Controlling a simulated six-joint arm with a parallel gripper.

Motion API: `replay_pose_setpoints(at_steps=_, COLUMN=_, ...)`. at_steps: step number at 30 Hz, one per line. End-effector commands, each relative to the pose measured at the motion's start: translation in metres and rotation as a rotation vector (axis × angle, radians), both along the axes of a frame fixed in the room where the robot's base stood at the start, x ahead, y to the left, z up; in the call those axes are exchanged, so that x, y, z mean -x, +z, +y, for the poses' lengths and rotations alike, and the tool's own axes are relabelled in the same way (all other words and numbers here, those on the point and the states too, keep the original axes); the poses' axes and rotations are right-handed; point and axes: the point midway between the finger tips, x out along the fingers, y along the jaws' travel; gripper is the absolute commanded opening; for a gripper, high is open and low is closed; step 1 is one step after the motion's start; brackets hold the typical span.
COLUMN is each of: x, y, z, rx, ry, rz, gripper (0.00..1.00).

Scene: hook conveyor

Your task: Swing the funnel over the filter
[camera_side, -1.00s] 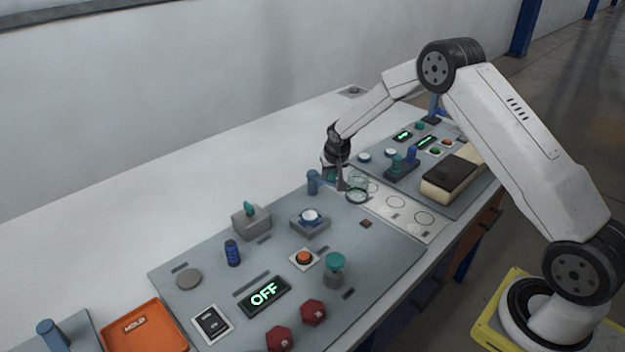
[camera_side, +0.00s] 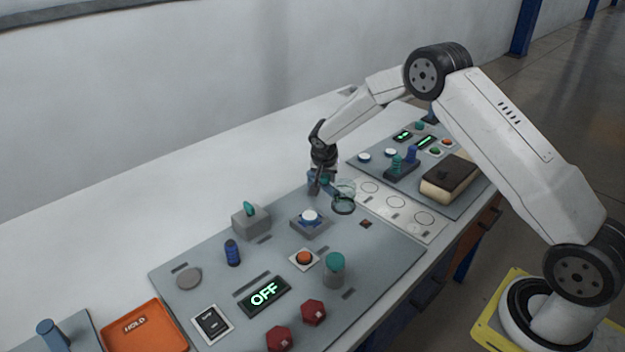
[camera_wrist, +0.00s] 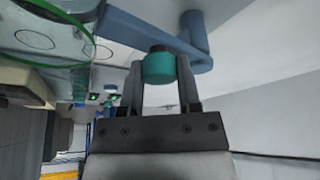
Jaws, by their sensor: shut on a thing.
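The funnel (camera_side: 343,203) is clear glass with a green rim, on a blue swing arm (camera_wrist: 145,32) that pivots on a blue post (camera_wrist: 196,38). My gripper (camera_side: 320,186) is shut on the arm's teal knob (camera_wrist: 160,68), which shows between both fingers in the wrist view. In the side view the gripper hides most of the post and arm. The funnel hangs just right of the gripper, near the panel's back right edge. What looks like the filter, a white disc in a blue ring (camera_side: 310,217), sits on a grey block in front and left of the funnel, apart from it.
A white strip with circles (camera_side: 397,203) lies right of the grey panel (camera_side: 385,255). The display (camera_side: 264,294) reads OFF.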

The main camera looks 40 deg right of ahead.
Motion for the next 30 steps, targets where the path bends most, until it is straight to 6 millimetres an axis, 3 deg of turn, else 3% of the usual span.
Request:
replay_pose_setpoints(at_steps=18, x=-0.012, y=-0.001, z=0.030, rx=0.000, ry=-0.498, rz=0.001, gripper=0.00)
replay_pose_setpoints(at_steps=30, x=-0.019, y=-0.001, z=0.037, rx=-0.002, ry=-0.657, rz=0.001, gripper=0.00)
